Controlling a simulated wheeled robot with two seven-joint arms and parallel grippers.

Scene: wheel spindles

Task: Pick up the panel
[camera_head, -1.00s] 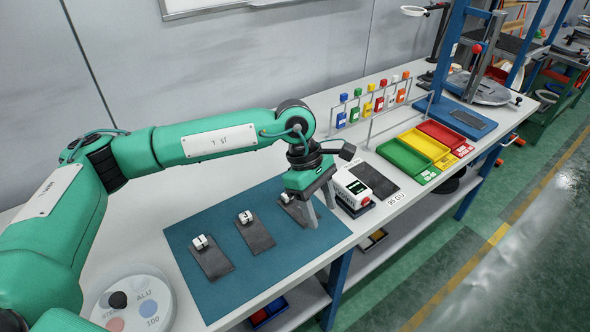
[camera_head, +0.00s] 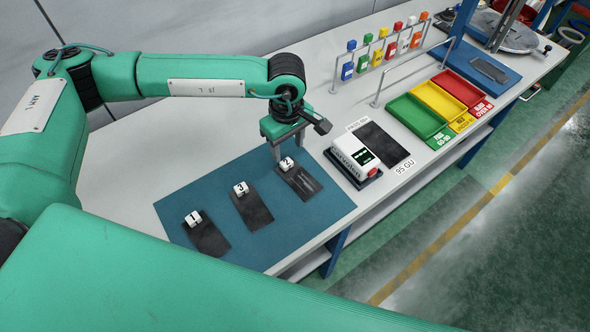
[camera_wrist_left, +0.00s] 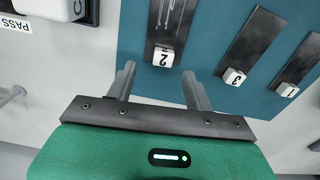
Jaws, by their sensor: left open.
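Three dark grey panels lie on a blue mat (camera_head: 285,232), each with a white numbered cube at its far end: panel 1 (camera_head: 210,240), panel 3 (camera_head: 255,210) and panel 2 (camera_head: 304,184). My left gripper (camera_head: 287,148) is open and empty, just behind the far end of panel 2, by its cube (camera_head: 287,164). In the left wrist view the gripper (camera_wrist_left: 160,86) has its fingers spread apart, with the cube marked 2 (camera_wrist_left: 163,57) beyond the gap. Panel 2 (camera_wrist_left: 172,20) shows pale scratch-like marks there; panels 3 (camera_wrist_left: 258,40) and 1 (camera_wrist_left: 303,60) look plain. My right gripper is out of view.
A white tester with a dark display (camera_head: 352,158) stands right of the mat, beside a dark pad (camera_head: 381,142). Green (camera_head: 416,117), yellow (camera_head: 440,105) and red (camera_head: 462,90) trays lie farther right. A wire rack (camera_head: 376,103) stands behind. A green surface covers the bottom.

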